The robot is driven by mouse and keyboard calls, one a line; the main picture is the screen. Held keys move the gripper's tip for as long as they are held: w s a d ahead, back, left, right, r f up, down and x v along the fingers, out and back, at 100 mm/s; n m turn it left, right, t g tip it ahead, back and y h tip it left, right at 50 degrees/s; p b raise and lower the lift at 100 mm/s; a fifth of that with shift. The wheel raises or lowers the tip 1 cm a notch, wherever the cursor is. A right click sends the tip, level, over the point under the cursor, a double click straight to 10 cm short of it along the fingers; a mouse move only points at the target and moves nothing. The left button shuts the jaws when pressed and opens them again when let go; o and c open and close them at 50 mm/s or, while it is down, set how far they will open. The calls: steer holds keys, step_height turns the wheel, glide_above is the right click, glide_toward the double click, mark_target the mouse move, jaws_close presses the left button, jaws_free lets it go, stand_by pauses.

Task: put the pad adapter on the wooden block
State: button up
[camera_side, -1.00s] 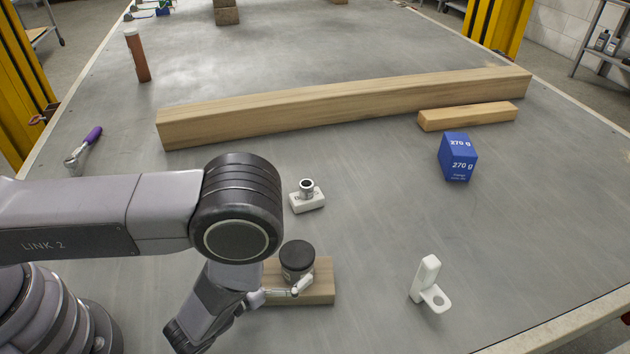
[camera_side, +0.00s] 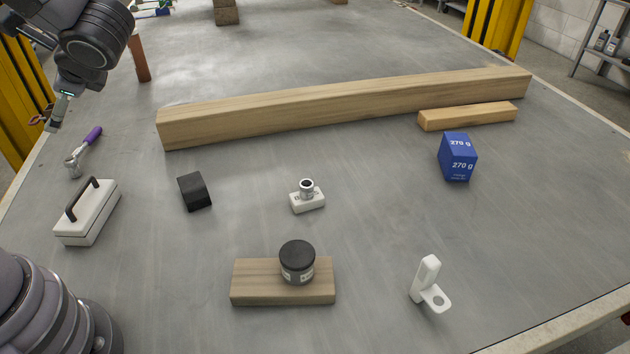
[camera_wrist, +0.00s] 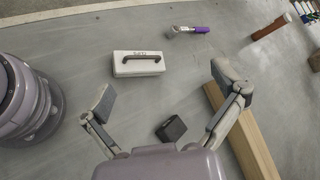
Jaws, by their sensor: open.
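The wooden block (camera_side: 252,285) lies flat at the near middle of the table in the side view. A round, black-topped piece with a pale label, which I take to be the pad adapter (camera_side: 297,263), stands upright on the block, right of its middle. My gripper (camera_side: 60,110) is raised at the far upper left of the side view, well away from both. In the wrist view my gripper (camera_wrist: 165,88) has its fingers spread wide with nothing between them. The block and the adapter are not in the wrist view.
A white case with a handle (camera_side: 87,212), a black block (camera_side: 194,191), a white base with a metal collar (camera_side: 307,197), a white bracket (camera_side: 430,284) and a blue weight (camera_side: 457,157) stand apart. A long beam (camera_side: 340,108) crosses behind. A purple-handled tool (camera_wrist: 190,30) lies left.

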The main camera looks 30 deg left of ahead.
steer(key=s+d+r+n+t+h, duration=0.6)
steer(key=s+n+h, duration=0.2)
steer(key=h, duration=0.3)
steer(key=shift+n, duration=0.6)
